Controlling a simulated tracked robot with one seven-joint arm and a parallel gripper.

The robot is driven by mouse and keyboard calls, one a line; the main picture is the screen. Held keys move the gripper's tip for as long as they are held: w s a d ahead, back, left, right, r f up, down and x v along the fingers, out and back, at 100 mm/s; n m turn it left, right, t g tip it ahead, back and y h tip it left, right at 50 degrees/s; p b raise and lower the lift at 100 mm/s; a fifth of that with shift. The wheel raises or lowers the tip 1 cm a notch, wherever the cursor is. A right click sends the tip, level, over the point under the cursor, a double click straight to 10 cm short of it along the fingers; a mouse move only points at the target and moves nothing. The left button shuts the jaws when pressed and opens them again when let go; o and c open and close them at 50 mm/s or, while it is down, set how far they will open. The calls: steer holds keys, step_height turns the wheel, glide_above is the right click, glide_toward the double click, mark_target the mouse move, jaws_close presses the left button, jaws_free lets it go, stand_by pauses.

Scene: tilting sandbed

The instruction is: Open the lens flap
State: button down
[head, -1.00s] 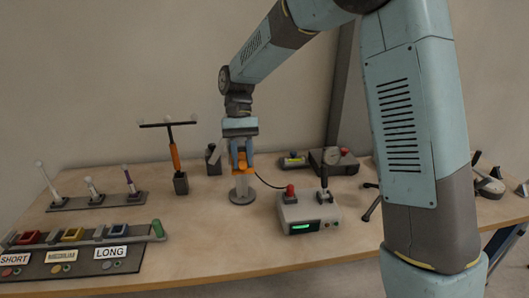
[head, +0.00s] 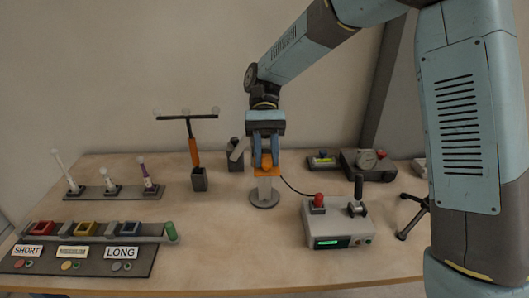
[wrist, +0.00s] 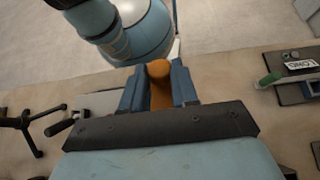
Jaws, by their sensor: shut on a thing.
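My gripper (head: 266,160) is shut on an orange part (head: 266,171) at the top of a short grey stand with a round base (head: 265,198). In the wrist view, the orange part (wrist: 159,84) sits between the two blue fingers, which hide its sides. A black cable runs from near the stand's top to a grey control box (head: 338,224). I cannot clearly make out a lens flap. A small dark device with a tilted grey plate (head: 237,153) stands behind and left of my gripper.
The box carries a red button (head: 318,201) and a black lever (head: 358,194). An orange-handled T-shaped tool (head: 194,152) stands upright to the left. A labelled sorting rack (head: 142,259) lies front left. A black tripod (head: 405,228) is at right. Bare table lies in front of the stand.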

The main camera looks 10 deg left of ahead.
steer(key=shift+s+a, duration=0.15)
steer(key=shift+s, duration=0.05)
steer(key=c, duration=0.9)
jaws_free()
steer(key=shift+o, duration=0.2)
steer(key=shift+w, duration=0.15)
steer(key=v, duration=1.3)
steer(key=shift+w+r, duration=0.1)
steer(key=shift+w, duration=0.25)
